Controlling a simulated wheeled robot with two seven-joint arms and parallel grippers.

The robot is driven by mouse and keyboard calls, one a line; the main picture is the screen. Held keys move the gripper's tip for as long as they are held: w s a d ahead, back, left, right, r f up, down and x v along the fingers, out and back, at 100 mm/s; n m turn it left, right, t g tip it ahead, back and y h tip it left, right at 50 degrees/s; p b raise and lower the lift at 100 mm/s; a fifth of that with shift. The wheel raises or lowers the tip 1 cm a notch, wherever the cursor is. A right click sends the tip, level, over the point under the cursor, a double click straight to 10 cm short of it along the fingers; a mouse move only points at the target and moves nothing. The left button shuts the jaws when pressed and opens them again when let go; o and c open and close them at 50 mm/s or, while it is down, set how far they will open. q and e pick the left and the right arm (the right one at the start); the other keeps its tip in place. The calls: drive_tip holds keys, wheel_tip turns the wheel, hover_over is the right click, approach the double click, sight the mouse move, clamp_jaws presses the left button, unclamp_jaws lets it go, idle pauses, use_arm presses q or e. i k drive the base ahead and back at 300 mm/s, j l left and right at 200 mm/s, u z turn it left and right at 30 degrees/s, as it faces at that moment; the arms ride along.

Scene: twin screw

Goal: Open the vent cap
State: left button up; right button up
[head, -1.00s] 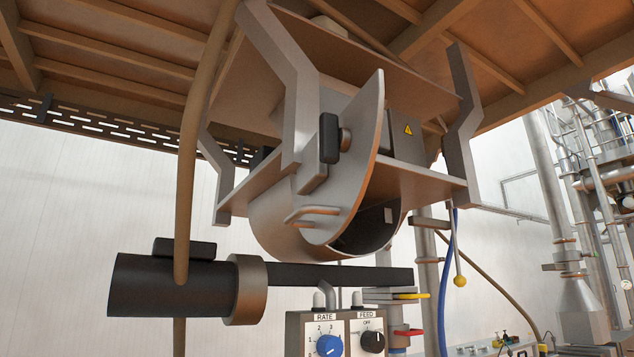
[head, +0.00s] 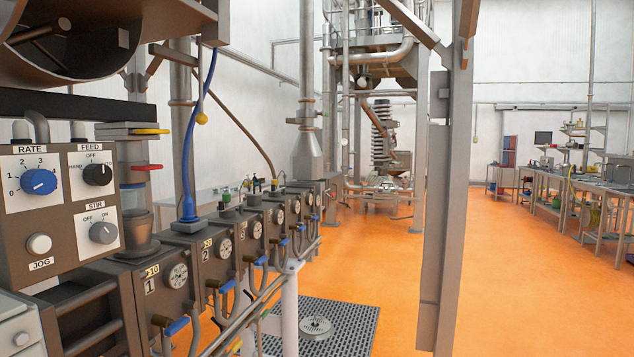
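Neither of my grippers is in view. I cannot tell for sure which part is the vent cap. A row of numbered machine blocks runs away from the front left; block 1 (head: 160,300) is nearest and block 2 (head: 217,265) is behind it. Small fittings stand on top of the farther blocks, among them a short dark fitting (head: 228,206). They are too small to tell whether one is a cap, or open or closed. A blue hose (head: 187,150) comes down to a blue foot on the row.
A control box (head: 60,215) with RATE, FEED and STIR knobs stands at the left. A grey steel post (head: 446,200) rises right of centre. A grating with a round drain (head: 316,326) lies below the row. The orange floor (head: 560,290) at right is open.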

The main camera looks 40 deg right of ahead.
sight(255, 193)
drive_tip(key=z, duration=1.1)
